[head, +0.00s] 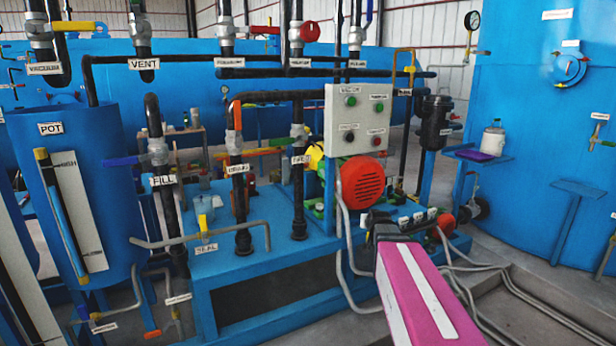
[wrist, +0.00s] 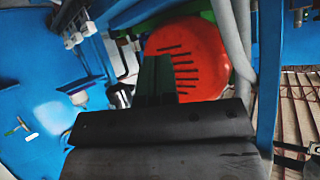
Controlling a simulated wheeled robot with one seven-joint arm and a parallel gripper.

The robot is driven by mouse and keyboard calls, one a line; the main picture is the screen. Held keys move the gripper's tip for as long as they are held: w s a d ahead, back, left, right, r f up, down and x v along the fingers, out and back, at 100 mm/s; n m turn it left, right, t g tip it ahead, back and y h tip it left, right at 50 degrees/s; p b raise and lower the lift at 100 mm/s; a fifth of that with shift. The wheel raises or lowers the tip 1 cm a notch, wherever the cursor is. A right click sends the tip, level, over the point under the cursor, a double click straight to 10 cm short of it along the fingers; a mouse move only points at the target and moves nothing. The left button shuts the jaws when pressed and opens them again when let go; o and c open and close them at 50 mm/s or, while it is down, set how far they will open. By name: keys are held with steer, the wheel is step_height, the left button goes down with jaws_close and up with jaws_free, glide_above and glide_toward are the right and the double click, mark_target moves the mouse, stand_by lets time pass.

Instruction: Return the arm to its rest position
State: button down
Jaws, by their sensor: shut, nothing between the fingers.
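My arm (head: 425,290) reaches up from the lower right of the head view, its pink and white link pointing at the pump area. Its far end is dark and hard to separate from the fittings behind it. In the wrist view my gripper (wrist: 157,78) shows as a wide dark body with its fingers together in the middle, shut and empty. The fingers overlap the red motor cover (wrist: 187,55) in that view; I cannot tell the gap between them. The same red motor cover (head: 361,184) stands just beyond my arm in the head view.
A grey control box (head: 357,120) stands above the motor on the blue skid (head: 230,275). Labelled pipes and valves crowd the left. Grey hoses (head: 530,300) run along the floor at right. A blue tank (head: 530,120) with small shelves stands at right.

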steer(key=s+a+f+g, duration=0.2)
steer(key=s+f+g, duration=0.2)
steer(key=s, duration=0.4)
steer(key=s+a+f+n+g, duration=0.1)
steer(key=s+a+f+g, duration=0.1)
steer(key=s+f+g, duration=0.2)
steer(key=s+a+f+n+g, duration=0.1)
steer(key=s+a+f+g, duration=0.1)
steer(key=s+f, duration=0.6)
steer(key=s+g, duration=0.1)
steer(key=s, duration=0.4)
steer(key=shift+f+g+y, duration=0.15)
steer(key=shift+g+y, duration=0.25)
